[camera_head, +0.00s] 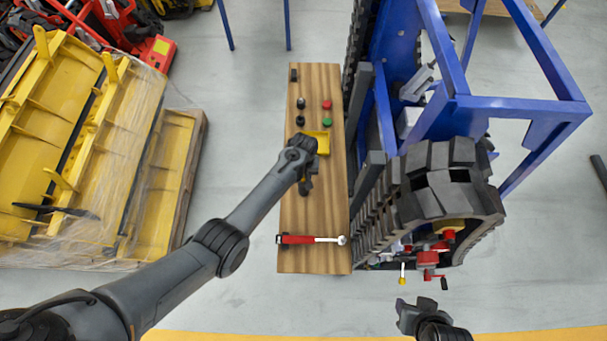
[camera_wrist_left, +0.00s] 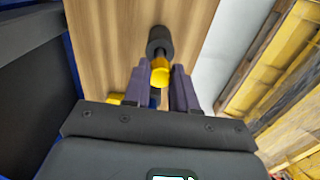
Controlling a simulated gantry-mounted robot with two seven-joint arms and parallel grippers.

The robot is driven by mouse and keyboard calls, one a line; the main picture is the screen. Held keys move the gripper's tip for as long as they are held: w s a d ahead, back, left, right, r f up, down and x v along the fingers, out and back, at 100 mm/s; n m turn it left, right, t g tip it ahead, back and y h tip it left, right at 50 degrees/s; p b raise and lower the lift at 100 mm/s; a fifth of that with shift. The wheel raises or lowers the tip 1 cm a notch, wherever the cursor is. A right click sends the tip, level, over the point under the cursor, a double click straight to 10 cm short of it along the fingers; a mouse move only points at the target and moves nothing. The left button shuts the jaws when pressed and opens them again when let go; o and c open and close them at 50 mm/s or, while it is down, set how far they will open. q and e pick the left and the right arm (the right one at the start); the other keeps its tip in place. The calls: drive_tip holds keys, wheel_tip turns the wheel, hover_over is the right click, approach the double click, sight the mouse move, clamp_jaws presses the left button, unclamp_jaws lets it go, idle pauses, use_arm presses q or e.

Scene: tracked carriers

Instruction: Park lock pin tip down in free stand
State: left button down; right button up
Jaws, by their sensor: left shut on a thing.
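My left gripper (camera_head: 306,184) is over the middle of the wooden bench top. In the left wrist view its two fingers (camera_wrist_left: 158,88) are shut on the lock pin, whose yellow part (camera_wrist_left: 160,72) shows between the fingertips. A thin grey shaft and a dark round cylinder (camera_wrist_left: 160,40) show just beyond the yellow part. I cannot tell whether the cylinder is a stand or whether the pin touches it. Dark round pieces stand on the bench (camera_head: 301,103). My right gripper (camera_head: 413,312) is low in the head view, away from the bench, and its finger gap is unclear.
The bench (camera_head: 315,218) carries a red-handled wrench (camera_head: 310,240), a yellow tray (camera_head: 321,138), a red piece (camera_head: 327,104) and a green piece (camera_head: 327,123). A tracked carrier with a blue frame (camera_head: 500,105) stands close on the right. Yellow parts (camera_head: 60,130) lie left.

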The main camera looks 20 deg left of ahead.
use_arm(q)
drive_tip(key=shift+f+b, duration=0.55)
drive_tip(key=shift+f, duration=0.25)
drive_tip(key=shift+f+b, duration=0.85)
drive_tip(key=shift+f, duration=0.15)
drive_tip(key=c, duration=0.8)
unclamp_jaws()
drive_tip(key=shift+r, duration=0.1)
wheel_tip(320, 180, up, 11)
drive_tip(key=shift+f+p, duration=0.2)
drive_tip(key=shift+p, duration=0.55)
